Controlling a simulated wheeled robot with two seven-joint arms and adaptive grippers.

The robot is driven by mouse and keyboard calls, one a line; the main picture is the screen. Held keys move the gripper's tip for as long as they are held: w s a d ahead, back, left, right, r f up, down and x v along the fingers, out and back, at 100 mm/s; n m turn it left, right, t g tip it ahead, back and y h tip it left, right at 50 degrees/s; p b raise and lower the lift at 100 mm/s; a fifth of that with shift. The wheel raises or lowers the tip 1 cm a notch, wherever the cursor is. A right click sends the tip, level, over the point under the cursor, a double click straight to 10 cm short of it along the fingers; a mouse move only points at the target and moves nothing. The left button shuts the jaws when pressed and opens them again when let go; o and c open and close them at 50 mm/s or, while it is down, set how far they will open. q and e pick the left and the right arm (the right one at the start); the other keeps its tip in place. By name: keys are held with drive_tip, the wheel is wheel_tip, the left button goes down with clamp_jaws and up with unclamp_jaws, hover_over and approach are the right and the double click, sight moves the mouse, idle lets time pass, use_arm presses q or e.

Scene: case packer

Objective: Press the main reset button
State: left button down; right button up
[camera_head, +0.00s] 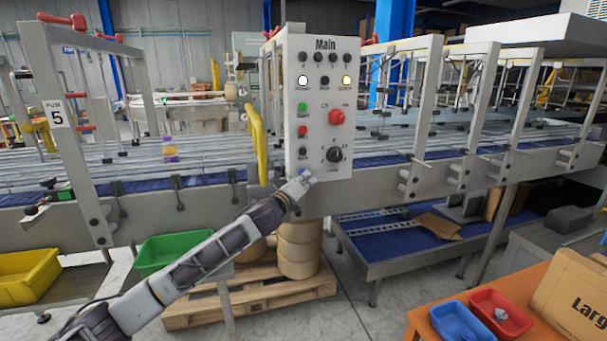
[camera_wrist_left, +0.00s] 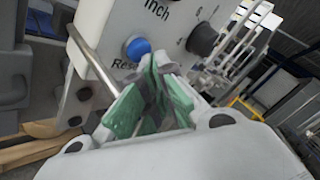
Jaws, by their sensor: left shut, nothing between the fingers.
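The grey-white control panel marked "Main" (camera_head: 318,60) stands upright at the middle of the head view. Its blue reset button (camera_wrist_left: 138,48) shows in the left wrist view, below the word "Inch" and beside the label "Reset". My left gripper (camera_head: 303,178) is at the panel's lower left in the head view and covers most of that spot. In the left wrist view its green-padded fingers (camera_wrist_left: 152,80) are shut and empty, with the tips just below and right of the blue button. I cannot tell whether they touch it. My right gripper is not in view.
On the panel are a green button (camera_head: 302,107), a red button (camera_head: 302,131), a large red knob (camera_head: 336,117) and a black dial (camera_head: 334,154). A yellow handle (camera_head: 258,140) juts at its left. The conveyor (camera_head: 400,185) runs behind. A pallet (camera_head: 250,300) lies below.

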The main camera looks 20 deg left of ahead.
use_arm(q)
drive_tip(key=shift+w+a, duration=0.1)
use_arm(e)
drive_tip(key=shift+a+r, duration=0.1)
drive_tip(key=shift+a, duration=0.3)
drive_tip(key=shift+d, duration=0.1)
use_arm(q)
drive_tip(key=shift+w+a, duration=0.1)
drive_tip(key=shift+w, duration=0.05)
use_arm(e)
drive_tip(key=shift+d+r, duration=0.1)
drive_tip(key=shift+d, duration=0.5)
use_arm(q)
drive_tip(key=shift+w, duration=0.1)
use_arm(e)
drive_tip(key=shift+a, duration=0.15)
use_arm(q)
drive_tip(key=shift+s+d+p, duration=0.25)
drive_tip(key=shift+s+p, duration=0.1)
drive_tip(key=shift+s, duration=0.1)
drive_tip(key=shift+s+d, duration=0.2)
drive_tip(key=shift+s, duration=0.15)
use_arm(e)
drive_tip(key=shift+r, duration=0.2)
